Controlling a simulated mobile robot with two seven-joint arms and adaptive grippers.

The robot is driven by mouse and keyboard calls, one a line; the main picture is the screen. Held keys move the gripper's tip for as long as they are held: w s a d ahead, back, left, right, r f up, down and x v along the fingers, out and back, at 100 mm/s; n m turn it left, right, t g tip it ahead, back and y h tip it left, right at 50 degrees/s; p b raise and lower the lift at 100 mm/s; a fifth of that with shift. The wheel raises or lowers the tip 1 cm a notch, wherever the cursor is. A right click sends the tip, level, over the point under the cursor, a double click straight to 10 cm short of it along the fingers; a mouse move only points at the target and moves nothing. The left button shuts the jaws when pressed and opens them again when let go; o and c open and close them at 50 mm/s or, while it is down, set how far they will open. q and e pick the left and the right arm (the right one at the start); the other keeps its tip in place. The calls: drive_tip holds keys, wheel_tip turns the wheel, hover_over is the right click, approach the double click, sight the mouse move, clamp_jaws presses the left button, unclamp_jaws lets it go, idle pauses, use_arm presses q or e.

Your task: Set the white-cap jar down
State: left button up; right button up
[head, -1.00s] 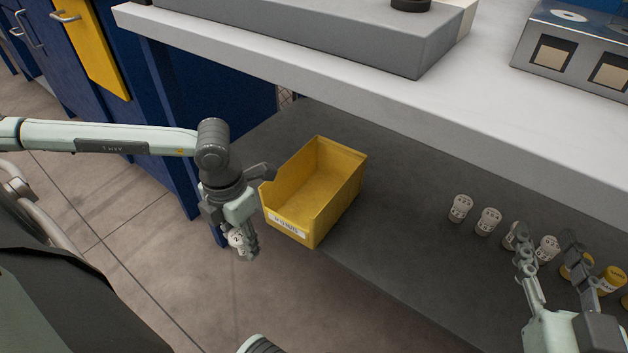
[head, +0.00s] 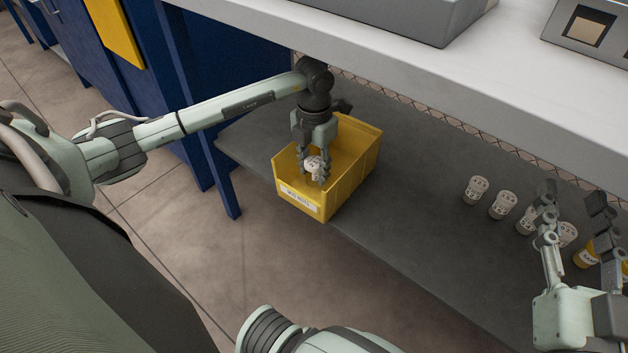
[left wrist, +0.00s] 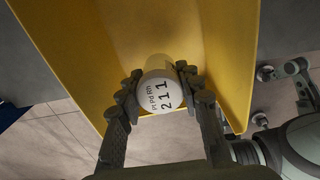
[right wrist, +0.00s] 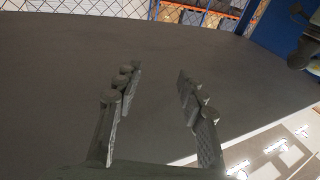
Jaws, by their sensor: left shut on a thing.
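The white-cap jar (head: 314,165) is between the fingers of my left gripper (head: 313,172), which is shut on it. The jar is over or inside the front part of the yellow bin (head: 352,185); I cannot tell whether it touches the floor of the bin. In the left wrist view the white cap (left wrist: 160,93), printed "211", faces the camera between both fingers, with the yellow bin (left wrist: 75,45) around it. My right gripper (head: 572,215) is open at the right of the head view. The right wrist view shows its fingers (right wrist: 158,95) apart with nothing between them.
Several white-cap jars (head: 475,190) stand on the grey shelf (head: 420,240) to the right. The white worktop (head: 400,75) overhangs the shelf at the back. The shelf between bin and jars is clear.

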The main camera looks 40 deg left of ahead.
sight(314, 162)
use_arm(q)
wheel_tip(314, 162, down, 4)
drive_tip(key=shift+r+b, duration=0.1)
drive_tip(key=shift+b, duration=0.2)
drive_tip(key=shift+f, duration=0.2)
use_arm(e)
drive_tip(key=r, duration=0.1)
drive_tip(key=r+t, duration=0.1)
drive_tip(key=s+r+y, duration=0.1)
drive_tip(key=shift+a+t, duration=0.3)
drive_tip(key=shift+a, duration=0.1)
use_arm(q)
drive_tip(key=shift+f, duration=0.1)
use_arm(e)
drive_tip(key=shift+r, duration=0.1)
use_arm(q)
drive_tip(key=o, duration=1.2)
use_arm(e)
drive_tip(key=shift+r, duration=0.1)
